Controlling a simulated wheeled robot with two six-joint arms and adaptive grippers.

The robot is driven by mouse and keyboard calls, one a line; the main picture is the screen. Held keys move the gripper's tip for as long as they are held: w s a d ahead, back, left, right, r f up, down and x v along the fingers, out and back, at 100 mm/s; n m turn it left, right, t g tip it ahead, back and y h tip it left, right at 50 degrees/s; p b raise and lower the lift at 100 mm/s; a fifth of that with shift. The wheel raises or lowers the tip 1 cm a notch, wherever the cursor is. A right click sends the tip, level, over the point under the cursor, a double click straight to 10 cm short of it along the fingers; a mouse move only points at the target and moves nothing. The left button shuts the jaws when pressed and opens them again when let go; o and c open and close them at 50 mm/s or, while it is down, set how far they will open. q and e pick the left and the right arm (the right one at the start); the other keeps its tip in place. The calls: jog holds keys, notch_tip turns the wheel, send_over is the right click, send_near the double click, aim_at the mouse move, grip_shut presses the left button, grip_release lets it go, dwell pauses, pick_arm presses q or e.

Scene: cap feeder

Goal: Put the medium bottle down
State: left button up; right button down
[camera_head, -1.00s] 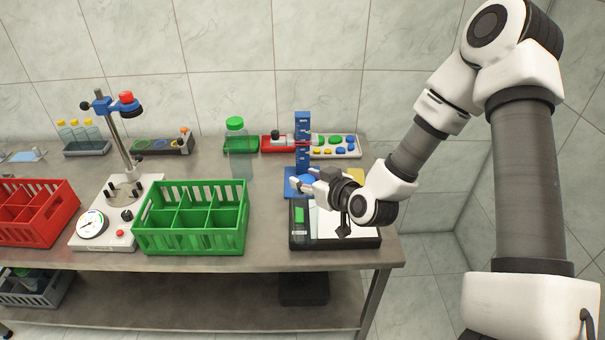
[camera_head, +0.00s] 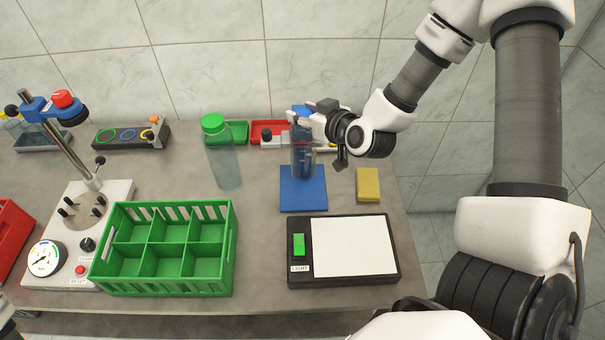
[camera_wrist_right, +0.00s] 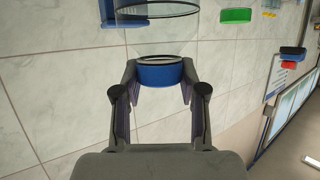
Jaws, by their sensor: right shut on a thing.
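My right gripper (camera_head: 304,120) is shut on the medium bottle (camera_head: 303,162), a clear cylinder. It overlaps the blue column above the blue base plate (camera_head: 303,198), so a gap under it is hard to judge. In the right wrist view a blue band (camera_wrist_right: 160,74) with a dark rim sits between the fingers of the right gripper (camera_wrist_right: 160,85), and a clear rimmed shape (camera_wrist_right: 157,10) shows beyond it.
A green-capped bottle (camera_head: 223,155) stands left of the blue base plate. A green crate (camera_head: 165,285), a black-framed white light panel (camera_head: 352,248) and a yellow block (camera_head: 368,185) stand nearby. Bare bench lies between the crate and the base plate.

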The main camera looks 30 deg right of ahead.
aim_at(304, 144)
jog(key=f, duration=0.5)
jog(key=f+p, duration=0.1)
jog(key=f, duration=0.4)
jog(key=shift+w+d, duration=0.15)
jog(key=shift+w, duration=0.05)
jog(key=shift+s+r, duration=0.1)
jog(key=shift+s, duration=0.05)
jog(key=c, duration=0.6)
grip_release()
jog(key=shift+f, duration=0.2)
jog(key=shift+c, duration=0.2)
jog(key=shift+r, duration=0.1)
